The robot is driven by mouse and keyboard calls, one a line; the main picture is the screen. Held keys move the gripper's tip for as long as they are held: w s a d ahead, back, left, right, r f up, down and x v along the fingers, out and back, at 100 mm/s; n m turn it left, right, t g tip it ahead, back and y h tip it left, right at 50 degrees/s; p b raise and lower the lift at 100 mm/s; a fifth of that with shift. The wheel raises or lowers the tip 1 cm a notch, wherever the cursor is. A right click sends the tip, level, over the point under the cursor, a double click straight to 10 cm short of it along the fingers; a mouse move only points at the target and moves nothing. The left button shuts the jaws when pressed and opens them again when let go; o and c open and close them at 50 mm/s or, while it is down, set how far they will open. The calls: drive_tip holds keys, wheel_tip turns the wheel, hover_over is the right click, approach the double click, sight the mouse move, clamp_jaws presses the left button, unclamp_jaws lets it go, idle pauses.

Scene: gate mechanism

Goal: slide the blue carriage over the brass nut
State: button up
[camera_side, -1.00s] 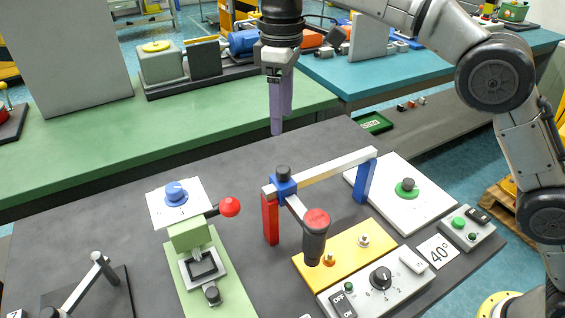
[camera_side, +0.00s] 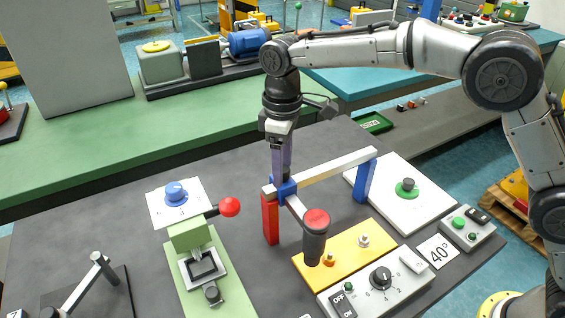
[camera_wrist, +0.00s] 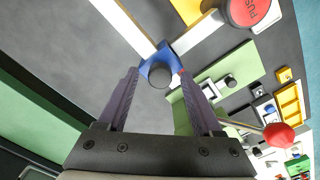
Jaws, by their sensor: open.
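The blue carriage (camera_side: 286,190) sits on a pale rail (camera_side: 325,171), near the rail's red-post end. A side arm on it carries a dark cylinder with a red cap (camera_side: 316,221). The brass nut (camera_side: 329,259) is on the yellow plate (camera_side: 346,255), just right of the cylinder's lower end. A silver nut (camera_side: 363,241) sits farther right. My gripper (camera_side: 281,174) is open and points down at the carriage. In the wrist view the carriage's black knob (camera_wrist: 160,76) lies between the two fingertips; I cannot tell if they touch it. My fingers hide the knob in the side view.
A red post (camera_side: 269,220) and a blue post (camera_side: 365,180) hold the rail. A green fixture with a red ball lever (camera_side: 229,207) stands to the left. A grey control box (camera_side: 377,285) lies in front of the yellow plate. Bare dark table lies behind the rail.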

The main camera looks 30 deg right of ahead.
drive_tip(key=shift+c, duration=0.4)
clamp_jaws()
drive_tip(key=shift+r, duration=0.1)
idle(0.8)
